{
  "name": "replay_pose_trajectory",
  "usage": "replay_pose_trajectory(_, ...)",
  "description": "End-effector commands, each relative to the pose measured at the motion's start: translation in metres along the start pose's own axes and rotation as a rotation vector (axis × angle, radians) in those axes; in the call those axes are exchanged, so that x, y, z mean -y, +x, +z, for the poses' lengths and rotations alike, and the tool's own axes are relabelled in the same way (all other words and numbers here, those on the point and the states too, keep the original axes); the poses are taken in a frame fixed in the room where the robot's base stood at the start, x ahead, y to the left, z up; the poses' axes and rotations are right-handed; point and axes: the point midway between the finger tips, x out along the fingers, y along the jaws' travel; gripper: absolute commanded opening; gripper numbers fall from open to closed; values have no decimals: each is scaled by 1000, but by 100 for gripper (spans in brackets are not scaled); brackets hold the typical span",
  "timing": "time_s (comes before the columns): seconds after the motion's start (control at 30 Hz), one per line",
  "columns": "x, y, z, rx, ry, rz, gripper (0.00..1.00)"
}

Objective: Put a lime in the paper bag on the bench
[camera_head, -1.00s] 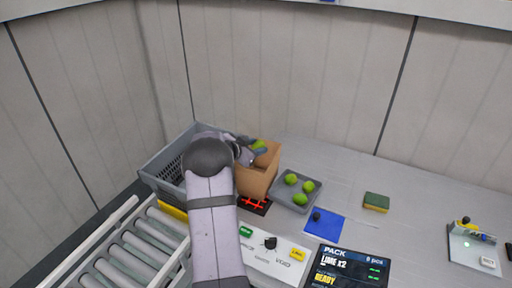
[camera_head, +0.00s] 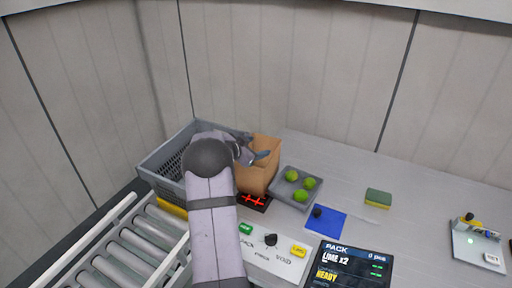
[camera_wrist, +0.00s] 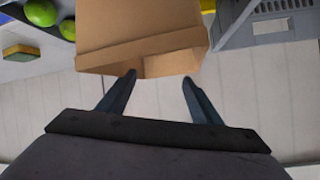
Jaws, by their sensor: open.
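The brown paper bag (camera_head: 262,174) stands open on the bench; it also shows in the wrist view (camera_wrist: 140,27). My gripper (camera_head: 262,155) is at the bag's mouth. In the wrist view its two fingers (camera_wrist: 158,80) are apart with nothing between them. Several limes (camera_head: 301,195) lie in a grey tray (camera_head: 283,200) just right of the bag. Two of them show at the upper left of the wrist view (camera_wrist: 40,12). The bag's bottom is hidden, so I cannot see what lies inside.
A grey crate (camera_head: 160,165) stands left of the bag, partly behind my arm. A roller conveyor (camera_head: 130,250) is at the lower left. A blue mat (camera_head: 326,222), a sponge (camera_head: 378,198), and a screen reading LIME x2 (camera_head: 350,268) are to the right. Bench around the sponge is clear.

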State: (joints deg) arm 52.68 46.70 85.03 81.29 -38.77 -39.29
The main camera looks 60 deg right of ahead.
Motion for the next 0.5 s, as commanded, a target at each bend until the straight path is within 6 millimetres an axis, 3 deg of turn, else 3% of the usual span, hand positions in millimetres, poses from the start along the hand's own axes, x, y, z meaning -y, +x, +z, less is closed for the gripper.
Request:
replay_pose_trajectory(0.23, 1, -12, 1, 0, 0, -2, 59)
replay_pose_trajectory(0.5, 1, -46, 1, 0, 0, -3, 59)
